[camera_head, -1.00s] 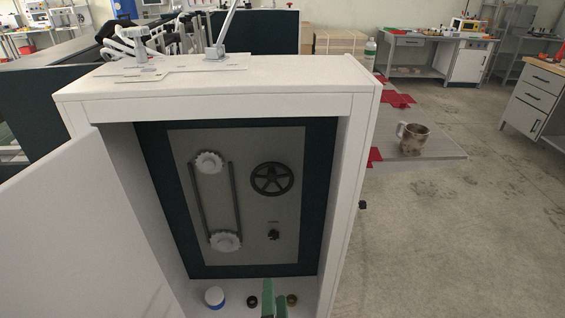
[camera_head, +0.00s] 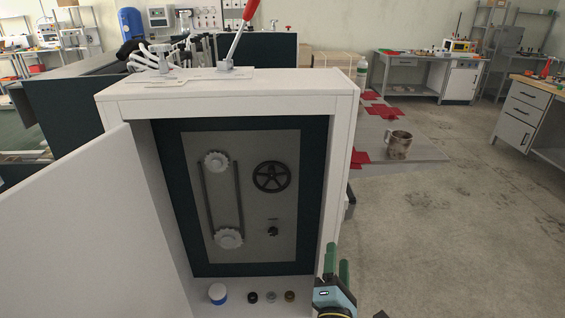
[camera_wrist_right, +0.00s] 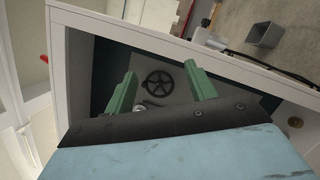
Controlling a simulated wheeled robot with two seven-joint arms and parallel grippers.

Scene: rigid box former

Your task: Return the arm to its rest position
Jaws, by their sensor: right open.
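My right gripper (camera_head: 337,262) has green fingers and a dark and blue body. In the head view it is at the lower right, at the cabinet's front right edge, pointing up. In the right wrist view its two green fingers (camera_wrist_right: 162,95) are spread apart with nothing between them. The white cabinet (camera_head: 230,108) stands open ahead of it, and the black handwheel (camera_head: 271,177) on its grey panel (camera_head: 262,215) shows beyond the fingers in the wrist view (camera_wrist_right: 159,84). My left gripper is not in view.
The open white door (camera_head: 90,230) fills the lower left. A blue-and-white jar (camera_head: 217,293) and several small round parts stand on the cabinet floor. Open floor (camera_head: 450,240) spreads right.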

